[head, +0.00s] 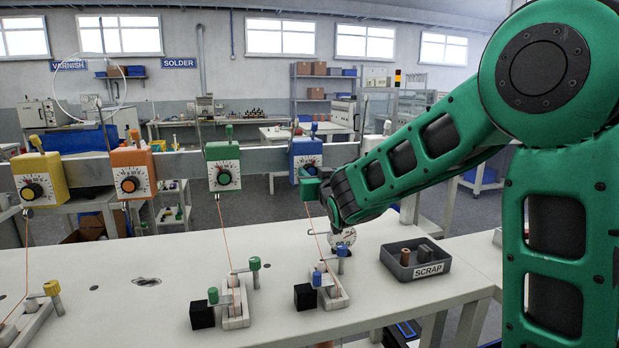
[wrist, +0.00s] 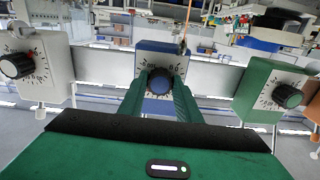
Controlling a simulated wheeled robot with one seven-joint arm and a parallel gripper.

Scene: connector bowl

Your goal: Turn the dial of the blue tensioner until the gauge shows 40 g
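The blue tensioner (head: 306,153) is clamped on the grey rail, its lower part partly covered by my gripper (head: 310,187). In the wrist view, the blue tensioner (wrist: 163,56) faces me, with a dark blue dial (wrist: 159,82) and a printed scale around it. My gripper (wrist: 160,84) has its green fingers on both sides of this dial, apparently pressed against it. A round white gauge (head: 345,238) stands on the bench below my arm; its reading is too small to read. An orange wire runs from the blue tensioner down to the bench fixture.
Green (head: 223,165), orange (head: 132,172) and yellow (head: 40,178) tensioners hang along the rail to the left. A white tensioner (wrist: 38,66) shows beside the blue one in the wrist view. A SCRAP tray (head: 416,262) with small parts stands on the bench (head: 400,300). Black blocks and fixtures stand in front.

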